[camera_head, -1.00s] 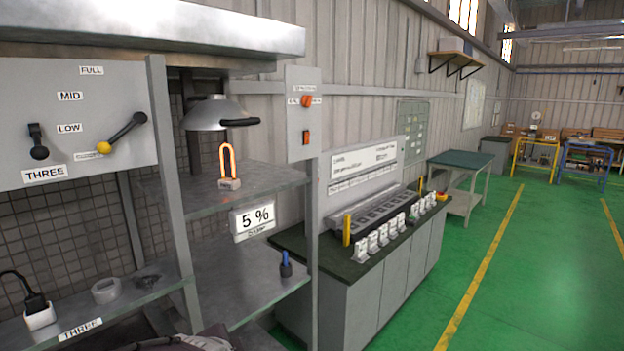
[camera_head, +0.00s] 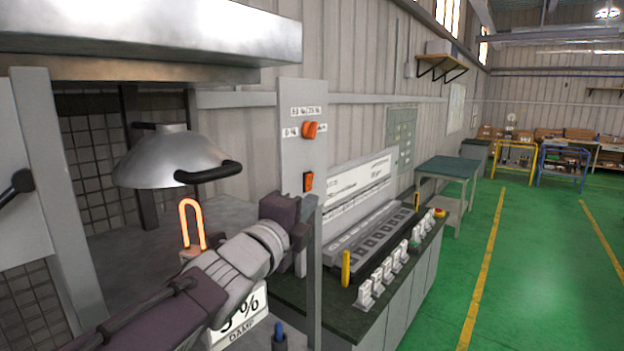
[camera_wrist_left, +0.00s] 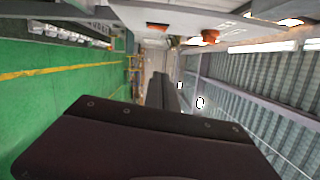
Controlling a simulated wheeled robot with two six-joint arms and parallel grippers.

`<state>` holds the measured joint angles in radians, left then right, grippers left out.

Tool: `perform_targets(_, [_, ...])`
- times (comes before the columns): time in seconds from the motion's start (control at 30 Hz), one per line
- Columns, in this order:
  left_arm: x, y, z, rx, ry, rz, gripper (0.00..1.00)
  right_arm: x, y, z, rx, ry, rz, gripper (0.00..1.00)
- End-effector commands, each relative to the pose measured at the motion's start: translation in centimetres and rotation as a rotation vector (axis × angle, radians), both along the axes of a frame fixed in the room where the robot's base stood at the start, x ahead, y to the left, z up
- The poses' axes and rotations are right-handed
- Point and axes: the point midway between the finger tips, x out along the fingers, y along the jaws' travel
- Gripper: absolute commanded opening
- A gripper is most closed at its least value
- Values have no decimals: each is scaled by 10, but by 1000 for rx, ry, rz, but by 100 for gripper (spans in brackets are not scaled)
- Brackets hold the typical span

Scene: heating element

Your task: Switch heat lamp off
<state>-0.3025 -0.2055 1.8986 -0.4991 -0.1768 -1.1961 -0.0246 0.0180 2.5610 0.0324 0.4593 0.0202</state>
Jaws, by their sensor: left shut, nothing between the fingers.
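The heat lamp (camera_head: 170,160) is a grey metal dome with a black handle, at the left in the head view. A looped element (camera_head: 192,222) below it glows orange. A grey upright panel (camera_head: 290,150) carries a round orange knob (camera_head: 310,130) and, lower down, an orange rocker switch (camera_head: 308,182). In the left wrist view the knob (camera_wrist_left: 210,37) and the switch (camera_wrist_left: 157,27) show near the top. My left gripper (camera_head: 306,204) is shut and empty, just below the switch; I cannot tell whether it touches the panel. My right gripper is out of view.
A metal canopy (camera_head: 150,35) hangs above. My left arm partly covers a percent sign (camera_head: 240,318) marked "DAMP". A bench (camera_head: 400,285) with several white switches stands right of the panel.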

Motion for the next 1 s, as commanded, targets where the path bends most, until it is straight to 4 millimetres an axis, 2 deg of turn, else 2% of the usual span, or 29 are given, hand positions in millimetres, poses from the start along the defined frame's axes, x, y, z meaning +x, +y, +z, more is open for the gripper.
perform_targets(0.17, [2, 0, -2, 0, 3, 1, 0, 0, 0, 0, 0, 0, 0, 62])
perform_targets(0.27, [12, -4, -1, -1, 6, 1, 0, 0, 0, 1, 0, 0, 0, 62])
perform_targets(0.47, [50, -20, 2, -1, 7, 1, 0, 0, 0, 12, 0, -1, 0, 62])
perform_targets(0.7, [98, -39, 6, 1, 8, 1, 0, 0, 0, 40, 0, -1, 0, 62])
perform_targets(0.8, [105, -21, 13, 2, 7, 7, 0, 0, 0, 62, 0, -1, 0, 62])
perform_targets(1.0, [115, -7, 10, 0, 5, 5, 0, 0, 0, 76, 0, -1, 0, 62])
